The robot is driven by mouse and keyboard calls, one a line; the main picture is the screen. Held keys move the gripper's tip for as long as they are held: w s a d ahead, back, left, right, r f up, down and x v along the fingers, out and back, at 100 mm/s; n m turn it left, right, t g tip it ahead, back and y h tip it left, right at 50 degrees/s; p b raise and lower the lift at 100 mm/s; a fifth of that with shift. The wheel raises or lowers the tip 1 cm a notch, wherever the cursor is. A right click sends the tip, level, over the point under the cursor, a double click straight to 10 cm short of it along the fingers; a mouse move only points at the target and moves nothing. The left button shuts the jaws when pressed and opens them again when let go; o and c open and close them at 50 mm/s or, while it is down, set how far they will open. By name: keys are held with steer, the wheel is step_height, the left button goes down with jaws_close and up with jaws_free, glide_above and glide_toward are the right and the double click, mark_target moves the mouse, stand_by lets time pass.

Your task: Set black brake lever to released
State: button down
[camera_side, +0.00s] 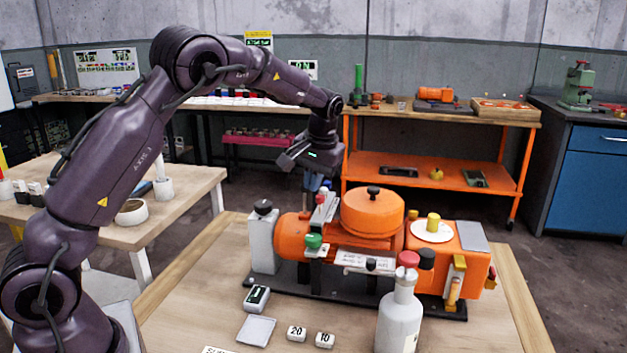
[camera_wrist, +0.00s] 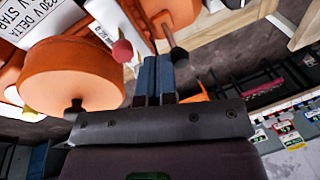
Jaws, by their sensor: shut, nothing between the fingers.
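An orange machine (camera_side: 340,238) stands on a black base on the table. At its left end a grey post (camera_side: 262,245) carries a black ball knob (camera_side: 263,207), which may be the brake lever's end. In the wrist view a thin rod with a black knob (camera_wrist: 178,53) shows just right of my fingers, apart from them; I cannot tell for sure that it is the same lever. My gripper (camera_side: 316,186) is above the machine, pointing down near the red-knobbed lever (camera_side: 320,198). Its blue fingers (camera_wrist: 153,75) are together and empty. The lever's setting is not clear.
An orange drum (camera_side: 372,215) with a black top knob is right of my gripper. A green knob (camera_side: 313,241), more black knobs (camera_side: 371,264) and a bottle with a red cap (camera_side: 399,318) stand in front. Number tiles (camera_side: 297,333) lie on the table.

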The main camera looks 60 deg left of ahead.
mark_target(301, 188)
steer(key=shift+s, duration=0.1)
steer(key=shift+s+a+r, duration=0.1)
steer(key=shift+s+a, duration=0.05)
steer(key=shift+a, duration=0.05)
steer(key=shift+s+a+t+h, duration=0.1)
steer(key=shift+a+t+h, duration=0.05)
steer(key=shift+t+h, duration=0.2)
steer(key=shift+s+a+r+t+h, duration=0.1)
steer(key=shift+s+a+t+h, duration=0.35)
steer(key=shift+s+t, duration=0.1)
steer(key=shift+s+a+t+h, duration=0.5)
steer(key=shift+t+h, duration=0.1)
steer(key=shift+h, duration=0.1)
steer(key=shift+w+d, duration=0.1)
steer(key=shift+w, duration=0.05)
steer(key=shift+w+d+f, duration=0.3)
steer(key=shift+w+d, duration=0.15)
